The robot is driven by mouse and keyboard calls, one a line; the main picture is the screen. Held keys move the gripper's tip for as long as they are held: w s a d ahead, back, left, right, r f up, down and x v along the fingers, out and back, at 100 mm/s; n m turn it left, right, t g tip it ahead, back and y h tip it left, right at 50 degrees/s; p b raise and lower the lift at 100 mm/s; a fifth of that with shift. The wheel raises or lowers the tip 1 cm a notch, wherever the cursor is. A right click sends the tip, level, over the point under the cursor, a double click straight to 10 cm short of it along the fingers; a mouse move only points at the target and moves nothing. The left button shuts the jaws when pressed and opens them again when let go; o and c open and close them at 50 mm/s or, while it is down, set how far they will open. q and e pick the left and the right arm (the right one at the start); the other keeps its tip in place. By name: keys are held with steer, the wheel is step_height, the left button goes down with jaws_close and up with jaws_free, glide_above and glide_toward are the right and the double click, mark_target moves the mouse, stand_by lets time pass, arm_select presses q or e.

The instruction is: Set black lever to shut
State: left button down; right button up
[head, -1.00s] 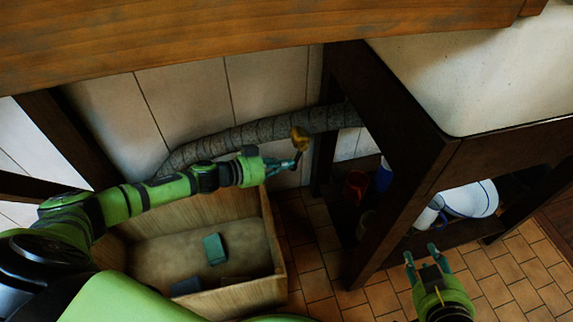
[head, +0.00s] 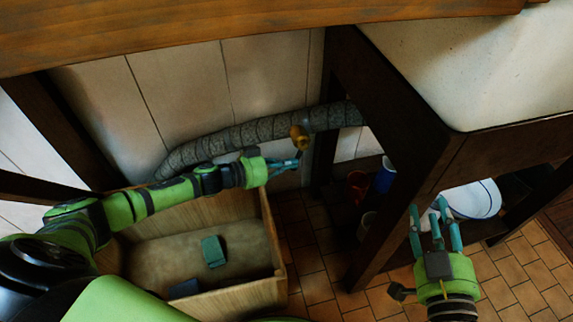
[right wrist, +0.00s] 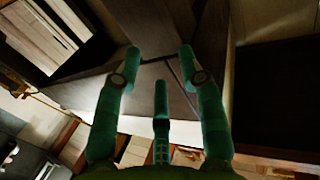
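A brass valve (head: 299,137) sits on the wrapped grey pipe along the tiled wall in the head view. A small dark part, seemingly the black lever, hangs just below the valve, mostly hidden by my left gripper (head: 296,163). The left fingertips are at this part, under the valve. I cannot tell whether they touch or grip it. My right gripper (head: 431,212) is open and empty, before the dark cabinet frame under the sink. In the right wrist view its fingers (right wrist: 161,62) are spread with nothing between them.
A wooden crate (head: 278,238) with a teal block (head: 213,251) stands below my left arm. A red cup (head: 356,186), a blue cup (head: 385,175) and a white plate (head: 474,199) are on the low shelf. A dark post (head: 395,150) stands between the grippers.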

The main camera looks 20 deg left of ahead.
steer(key=r+t+y, duration=0.1)
steer(key=r, duration=0.1)
steer(key=s+a+r+t+y+b, duration=0.1)
steer(key=r+t, duration=0.1)
steer(key=r, duration=0.1)
steer(key=s+a+r+n+t+y, duration=0.1)
steer(key=r, duration=0.2)
steer(key=shift+r, duration=0.1)
arm_select(q)
steer(key=shift+w+d+f+t+h+b, duration=0.4)
steer(key=shift+d+f+t+h+b, duration=0.15)
steer(key=shift+t+b, duration=0.2)
arm_select(e)
steer(key=s+r+n+t+y, duration=0.2)
steer(key=s+r+t+y, duration=0.1)
steer(key=s+r+y, duration=0.1)
step_height(320, 180, up, 3)
steer(key=shift+s+a+f+t+y, duration=0.1)
steer(key=shift+s+a+t+y, duration=0.3)
steer(key=shift+s, duration=0.5)
